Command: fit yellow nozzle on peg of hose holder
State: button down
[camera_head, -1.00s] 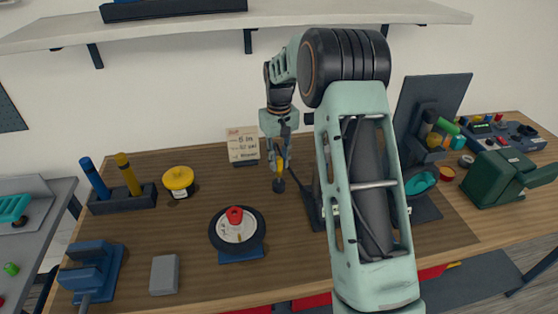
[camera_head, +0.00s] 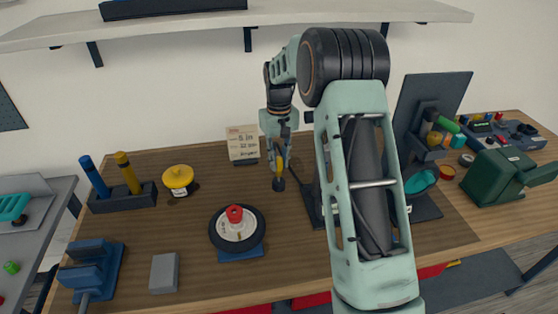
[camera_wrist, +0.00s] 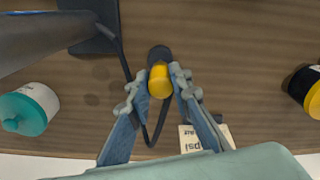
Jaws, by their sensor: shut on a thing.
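My gripper (camera_wrist: 158,92) is shut on the yellow nozzle (camera_wrist: 160,80), which sits between the fingertips in the wrist view. In the head view my gripper (camera_head: 278,155) points down over the back middle of the bench, with the nozzle (camera_head: 280,167) upright in it. A dark rounded piece (camera_head: 278,185) shows directly below the yellow part; whether it belongs to the nozzle or is a peg under it I cannot tell. A thin black hose (camera_wrist: 128,70) loops beside the nozzle. I cannot clearly identify the hose holder.
A black-based stand (camera_head: 312,208) is partly hidden by my arm at right. A card (camera_head: 243,144) stands just behind left. A yellow-lidded jar (camera_head: 178,178) and a wheel (camera_head: 237,249) with a red cap (camera_head: 235,214) stand left and in front. A shelf (camera_head: 300,18) hangs above.

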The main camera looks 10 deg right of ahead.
jog(key=shift+f+b, duration=0.8)
jog(key=shift+f, duration=0.5)
jog(key=c, duration=1.7)
grip_release()
notch_tip(320, 180, up, 11)
jog(key=shift+f, duration=0.1)
jog(key=shift+r, duration=0.65)
